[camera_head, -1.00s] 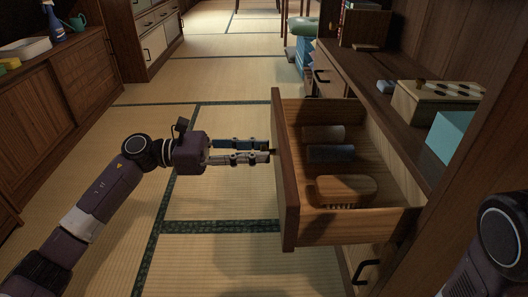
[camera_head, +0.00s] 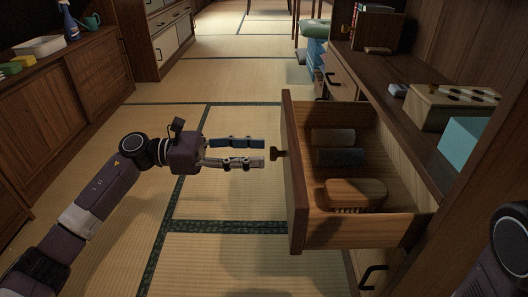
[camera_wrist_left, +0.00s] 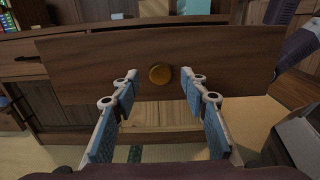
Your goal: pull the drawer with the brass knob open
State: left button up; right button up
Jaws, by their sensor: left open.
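The drawer (camera_head: 297,176) stands pulled well out of the dark wooden cabinet on the right. Its brass knob (camera_head: 278,153) is on the front panel, and it also shows in the left wrist view (camera_wrist_left: 160,74). Inside the drawer lie a wooden brush (camera_head: 354,192) and two rolled cloth-like cylinders (camera_head: 334,146). My left gripper (camera_head: 264,153) is open, with its fingertips just short of the knob and apart from it. In the left wrist view the knob appears between and beyond the fingers. My right gripper is out of view; only part of my right arm shows.
On the cabinet top are a wooden box with dark holes (camera_head: 455,104) and a light blue box (camera_head: 466,143). A low cabinet (camera_head: 62,105) with a tray (camera_head: 42,46) and spray bottle (camera_head: 69,20) stands at left. The tatami floor between is clear.

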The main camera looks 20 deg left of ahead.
pick_arm(q)
jog(key=v, duration=0.8)
jog(key=shift+a, duration=0.4)
jog(key=shift+s, duration=0.1)
jog(key=shift+s, duration=0.1)
